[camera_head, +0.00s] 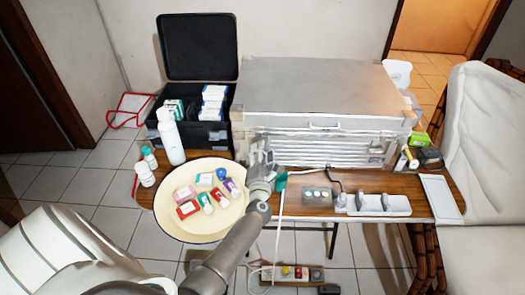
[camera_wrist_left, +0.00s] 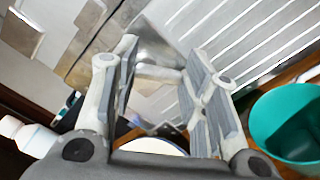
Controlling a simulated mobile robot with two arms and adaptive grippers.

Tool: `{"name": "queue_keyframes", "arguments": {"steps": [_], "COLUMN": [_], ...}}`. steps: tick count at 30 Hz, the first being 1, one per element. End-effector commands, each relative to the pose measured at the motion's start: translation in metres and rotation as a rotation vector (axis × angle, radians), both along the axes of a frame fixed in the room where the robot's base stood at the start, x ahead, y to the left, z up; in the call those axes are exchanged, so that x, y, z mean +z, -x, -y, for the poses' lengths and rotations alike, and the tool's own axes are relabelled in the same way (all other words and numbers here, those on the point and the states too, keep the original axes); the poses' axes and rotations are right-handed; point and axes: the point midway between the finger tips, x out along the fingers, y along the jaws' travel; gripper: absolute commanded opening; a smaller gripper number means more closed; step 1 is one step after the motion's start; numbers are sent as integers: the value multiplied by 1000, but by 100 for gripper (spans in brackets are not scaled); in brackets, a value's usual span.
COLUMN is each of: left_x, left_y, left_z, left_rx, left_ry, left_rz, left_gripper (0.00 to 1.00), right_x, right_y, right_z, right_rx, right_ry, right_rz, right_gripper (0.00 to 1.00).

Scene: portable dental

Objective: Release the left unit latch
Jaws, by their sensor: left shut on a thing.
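The portable dental unit is a large silver metal case (camera_head: 318,85) on the wooden table, with its lid down and a slatted front. My left gripper (camera_head: 258,152) is at the lower left of its front and largely covers the left latch there. In the left wrist view the gripper's two fingers (camera_wrist_left: 164,80) stand either side of a small metal piece at the case's edge, which appears to be the left unit latch (camera_wrist_left: 158,72). The gripper is shut on it, though the exact contact is hard to make out. My right gripper is not in view.
An open black case (camera_head: 197,60) and a white bottle (camera_head: 170,138) stand to the left. A teal cup (camera_wrist_left: 290,120) is close right of the fingers. A white instrument holder (camera_head: 375,206) sits at right.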

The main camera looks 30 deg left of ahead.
Motion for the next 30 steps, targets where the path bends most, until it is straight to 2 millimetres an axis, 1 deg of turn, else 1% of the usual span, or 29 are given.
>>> {"name": "queue_keyframes", "arguments": {"steps": [3,15,22,30], "left_x": [-1,-5,-7,-8], "left_y": [1,3,4,4], "left_z": [0,-3,-5,-5], "left_rx": [-1,-1,-3,-2], "left_ry": [-93,-371,-470,-518], "left_rz": [-61,-232,-291,-322], "left_gripper": [17,17,17,17], "right_x": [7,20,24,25], "right_y": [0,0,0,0], "right_z": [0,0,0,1], "right_rx": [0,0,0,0], "right_ry": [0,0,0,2], "right_rz": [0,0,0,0], "right_gripper": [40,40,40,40]}}
